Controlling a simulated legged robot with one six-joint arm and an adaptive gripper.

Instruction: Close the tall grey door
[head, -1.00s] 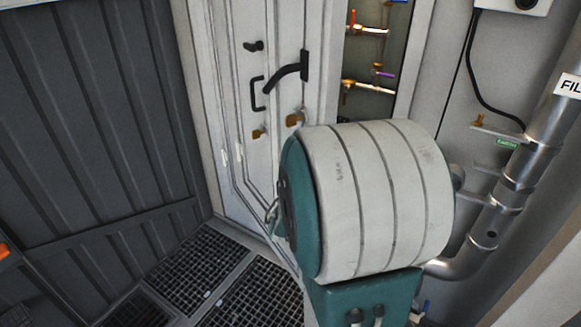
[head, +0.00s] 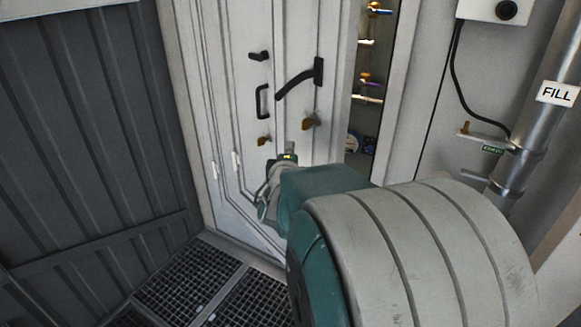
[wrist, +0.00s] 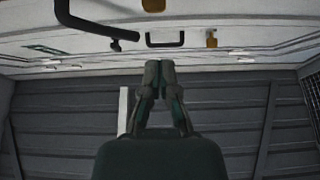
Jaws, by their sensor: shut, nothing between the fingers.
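The tall grey door (head: 225,95) stands ajar in the head view. It has a black lever (head: 298,82), a black pull handle (head: 262,102) and two brownish latches (head: 310,122). A narrow opening shows along its right edge. In the wrist view the door (wrist: 110,55) crosses the top, with its handles. My gripper (wrist: 159,66) is shut and empty there, its fingertips overlapping the door's lower edge in the picture. I cannot tell if they touch it. In the head view my arm reaches toward the door's face and largely hides the gripper.
Valves and pipes (head: 367,85) show inside the opening. A pipe labelled FILL (head: 540,120) and a grey box (head: 495,8) are at the right. A dark ribbed wall (head: 85,110) stands at the left. Floor grating (head: 185,280) lies below.

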